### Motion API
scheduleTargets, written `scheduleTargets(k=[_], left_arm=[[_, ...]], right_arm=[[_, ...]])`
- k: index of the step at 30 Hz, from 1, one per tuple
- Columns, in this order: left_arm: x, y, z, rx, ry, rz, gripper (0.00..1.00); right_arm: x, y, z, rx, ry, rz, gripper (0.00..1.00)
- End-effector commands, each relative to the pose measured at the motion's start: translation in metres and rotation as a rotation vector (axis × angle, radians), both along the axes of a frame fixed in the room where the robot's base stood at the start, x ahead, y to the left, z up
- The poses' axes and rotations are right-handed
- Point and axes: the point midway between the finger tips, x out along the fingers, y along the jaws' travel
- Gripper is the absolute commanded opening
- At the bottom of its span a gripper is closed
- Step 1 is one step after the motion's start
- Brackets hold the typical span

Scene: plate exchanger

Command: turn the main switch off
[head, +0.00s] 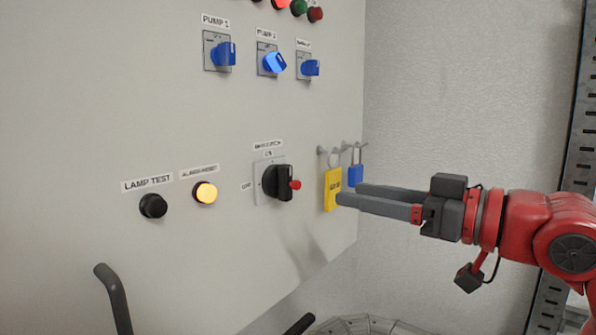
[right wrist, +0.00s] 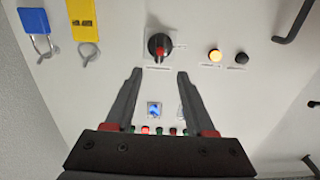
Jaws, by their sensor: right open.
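The main switch (head: 273,183) is a black rotary knob with a red part on a grey plate, low on the panel. A label with "ON" (head: 268,148) is above it and a small label (head: 247,187) is to its left. The exact pointing of the knob is hard to tell. My right gripper (head: 349,193) is open and empty, to the right of the switch and apart from it. In the right wrist view the switch (right wrist: 158,46) shows beyond the gap between the open fingers (right wrist: 158,73). My left gripper is not in view.
A yellow tag (head: 332,190) and a blue padlock (head: 355,175) hang on hooks close to my right fingers. A lit yellow button (head: 205,193) and a black button (head: 153,206) are left of the switch. Blue pump switches (head: 222,54) are above. A dark handle (head: 115,300) sticks out lower left.

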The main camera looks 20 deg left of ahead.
Motion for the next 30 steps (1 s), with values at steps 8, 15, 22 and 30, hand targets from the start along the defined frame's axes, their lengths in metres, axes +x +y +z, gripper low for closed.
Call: scheduleTargets(k=[8,15,22,30], left_arm=[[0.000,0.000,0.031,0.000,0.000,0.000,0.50],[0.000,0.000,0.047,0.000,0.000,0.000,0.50],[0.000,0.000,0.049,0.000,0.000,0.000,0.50],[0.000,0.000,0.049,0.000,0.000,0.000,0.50]], right_arm=[[0.021,0.062,0.005,0.003,0.002,0.004,0.55],[0.035,0.098,0.003,0.002,0.002,0.002,0.55],[0.040,0.108,0.001,0.002,-0.002,-0.002,0.55],[0.040,0.108,0.000,0.003,-0.001,-0.002,0.44]])
